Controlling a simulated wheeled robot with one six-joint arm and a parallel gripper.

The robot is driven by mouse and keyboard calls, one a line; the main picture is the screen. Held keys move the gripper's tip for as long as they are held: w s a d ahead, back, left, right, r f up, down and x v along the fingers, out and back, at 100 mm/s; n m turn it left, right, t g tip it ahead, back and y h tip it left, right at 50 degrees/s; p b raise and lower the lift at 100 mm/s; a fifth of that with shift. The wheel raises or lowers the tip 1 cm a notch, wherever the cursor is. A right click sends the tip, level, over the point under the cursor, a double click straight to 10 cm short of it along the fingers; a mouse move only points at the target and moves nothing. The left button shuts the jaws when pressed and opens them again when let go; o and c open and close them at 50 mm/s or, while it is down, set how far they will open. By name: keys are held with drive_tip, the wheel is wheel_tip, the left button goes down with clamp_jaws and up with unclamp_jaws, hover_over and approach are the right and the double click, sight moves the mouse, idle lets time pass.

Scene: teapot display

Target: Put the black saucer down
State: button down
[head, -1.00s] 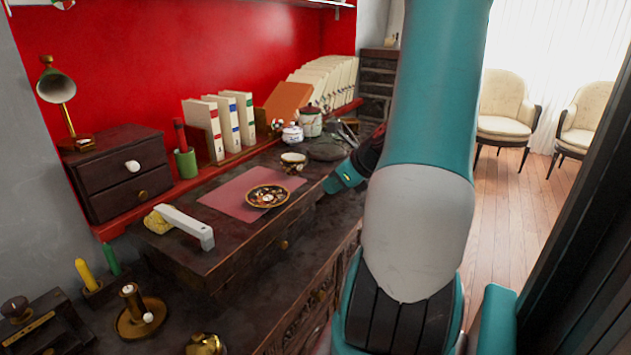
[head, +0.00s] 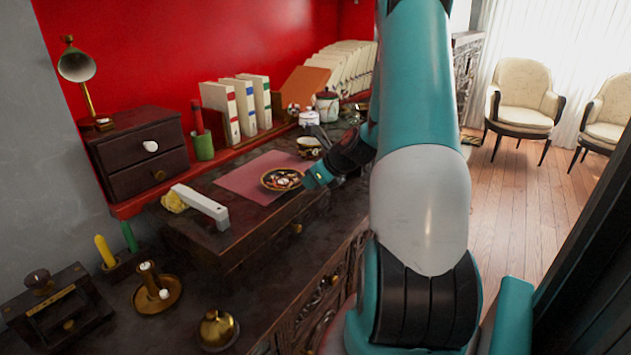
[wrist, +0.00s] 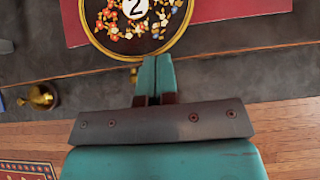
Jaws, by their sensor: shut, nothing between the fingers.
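The black saucer (head: 284,179) has a gold rim and a floral pattern. It lies on the front part of the pink mat (head: 240,182) on the dark raised desk section. In the wrist view the saucer (wrist: 115,38) shows a white disc with a "2", cut off by the top edge. My gripper (head: 308,181) is just right of the saucer in the head view. In the wrist view its fingers (wrist: 155,58) are closed together and empty, with the tips just off the saucer's near rim. I cannot tell whether they touch it.
A dark bowl (head: 309,146) and a white lidded pot (head: 308,118) stand behind the saucer. A white-handled yellow object (head: 200,205) lies left of the mat. A brass bell (head: 217,330) and candle holder (head: 157,293) stand on the lower surface in front.

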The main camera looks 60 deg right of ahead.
sight(282, 176)
drive_tip(key=w+p, duration=0.4)
drive_tip(key=w, duration=0.3)
drive_tip(key=shift+w+r, duration=0.1)
drive_tip(key=shift+r, duration=0.05)
drive_tip(key=shift+w, duration=0.3)
drive_tip(key=shift+s+a, duration=0.1)
drive_tip(key=shift+s, duration=0.35)
drive_tip(key=s+p, duration=0.1)
drive_tip(key=s, duration=0.2)
drive_tip(key=shift+s, duration=0.1)
drive_tip(key=v, duration=0.9)
drive_tip(key=shift+s+r, duration=0.2)
drive_tip(key=shift+s, duration=0.1)
